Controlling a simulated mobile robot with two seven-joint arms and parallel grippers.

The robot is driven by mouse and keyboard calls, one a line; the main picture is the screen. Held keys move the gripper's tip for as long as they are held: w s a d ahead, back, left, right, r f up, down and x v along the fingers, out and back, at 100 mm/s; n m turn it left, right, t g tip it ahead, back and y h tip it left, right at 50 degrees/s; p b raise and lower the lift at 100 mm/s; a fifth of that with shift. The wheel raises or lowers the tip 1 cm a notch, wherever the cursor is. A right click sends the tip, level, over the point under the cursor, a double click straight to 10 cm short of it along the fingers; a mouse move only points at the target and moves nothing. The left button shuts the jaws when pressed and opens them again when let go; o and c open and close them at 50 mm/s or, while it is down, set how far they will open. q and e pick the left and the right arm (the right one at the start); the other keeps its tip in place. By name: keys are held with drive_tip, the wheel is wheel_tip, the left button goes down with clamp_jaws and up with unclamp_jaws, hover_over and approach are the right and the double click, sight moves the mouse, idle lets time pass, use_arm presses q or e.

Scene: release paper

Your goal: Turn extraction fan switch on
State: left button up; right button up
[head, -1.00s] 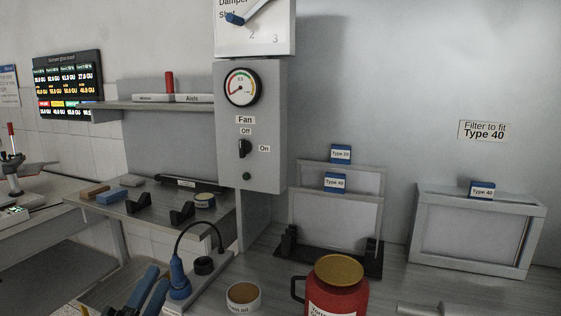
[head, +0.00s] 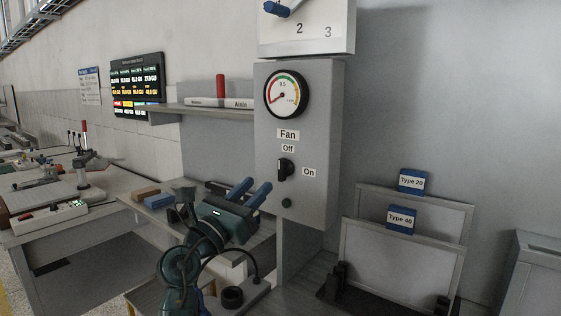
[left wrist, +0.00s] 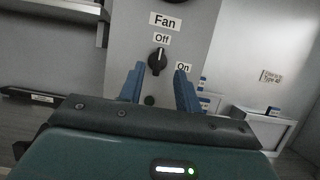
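The fan switch (head: 284,169) is a black rotary knob on the front of a grey control box (head: 320,150). "Off" is printed above it and "On" to its right; its handle stands about upright, toward "Off". In the left wrist view the switch (left wrist: 157,61) shows ahead, between and slightly beyond the blue fingertips. My left gripper (head: 250,190) is open and empty, with its two blue fingers apart. In the head view it is left of and a little below the switch, not touching it. My right gripper is not in view.
A round gauge (head: 286,94) sits above the switch, and a small dark green button (head: 286,202) below it. A shelf (head: 205,112) is left of the box. Framed filters (head: 400,255) stand at right. Space directly in front of the switch looks clear.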

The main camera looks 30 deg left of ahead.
sight(279, 164)
use_arm(q)
drive_tip(key=p+x, duration=0.1)
drive_tip(key=x, duration=0.7)
drive_tip(key=shift+w+d, duration=0.1)
drive_tip(key=shift+w, duration=0.3)
clamp_jaws()
